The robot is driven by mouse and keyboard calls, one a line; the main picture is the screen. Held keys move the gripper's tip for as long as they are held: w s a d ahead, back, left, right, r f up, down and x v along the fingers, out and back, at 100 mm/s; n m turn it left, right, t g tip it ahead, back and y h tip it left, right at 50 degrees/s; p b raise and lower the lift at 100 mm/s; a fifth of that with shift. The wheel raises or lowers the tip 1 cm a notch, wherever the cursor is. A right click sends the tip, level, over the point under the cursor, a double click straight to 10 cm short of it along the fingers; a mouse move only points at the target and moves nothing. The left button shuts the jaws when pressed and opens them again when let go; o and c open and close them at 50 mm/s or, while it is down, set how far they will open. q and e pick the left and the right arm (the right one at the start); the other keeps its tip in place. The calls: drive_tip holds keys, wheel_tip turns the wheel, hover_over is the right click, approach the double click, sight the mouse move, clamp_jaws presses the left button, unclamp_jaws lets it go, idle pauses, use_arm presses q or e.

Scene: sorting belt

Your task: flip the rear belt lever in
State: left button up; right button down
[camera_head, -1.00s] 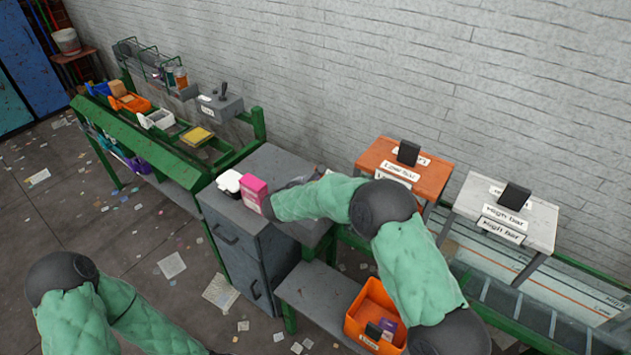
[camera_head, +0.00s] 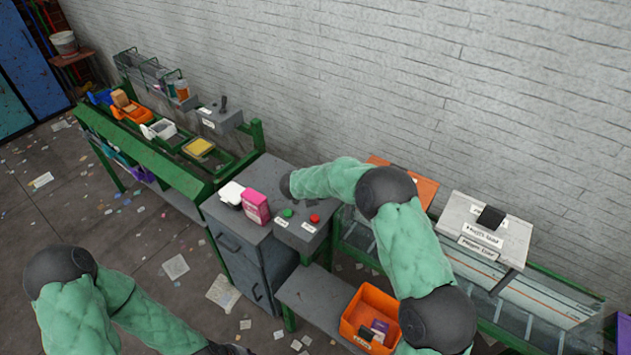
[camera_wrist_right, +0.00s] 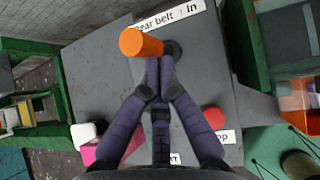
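The rear belt lever shows in the right wrist view as an orange knob (camera_wrist_right: 140,44) beside a dark round base, by a white label (camera_wrist_right: 172,17) reading "Rear belt" and "In". It stands on the grey control top (camera_wrist_right: 98,65). My right gripper (camera_wrist_right: 160,62) has its fingers together, with the tips right beside the knob and base; contact is unclear. Nothing shows between the fingers. In the head view my right arm's wrist hides the lever and gripper. My left arm is at the lower left, and its gripper is out of view.
A green button (camera_head: 287,213) and a red button (camera_head: 314,218) sit in front of my right wrist. A pink box (camera_head: 255,207) and a white container (camera_head: 231,193) stand to the left. An orange bin (camera_head: 358,312) is below. Another lever box (camera_head: 221,118) stands farther back.

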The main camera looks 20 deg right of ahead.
use_arm(q)
wheel_tip(320, 180, up, 8)
drive_tip(key=p, duration=0.6)
drive_tip(key=shift+p, duration=0.35)
use_arm(e)
drive_tip(key=shift+w+d+r+g+y, duration=0.2)
drive_tip(key=shift+w+d+g+y, duration=0.25)
drive_tip(key=shift+w+d, duration=0.45)
drive_tip(key=shift+w+d+r+g+y, duration=0.2)
drive_tip(key=shift+w+d+g+y, duration=0.3)
drive_tip(key=shift+d, duration=0.55)
drive_tip(key=shift+w, duration=0.15)
drive_tip(key=shift+r, duration=0.1)
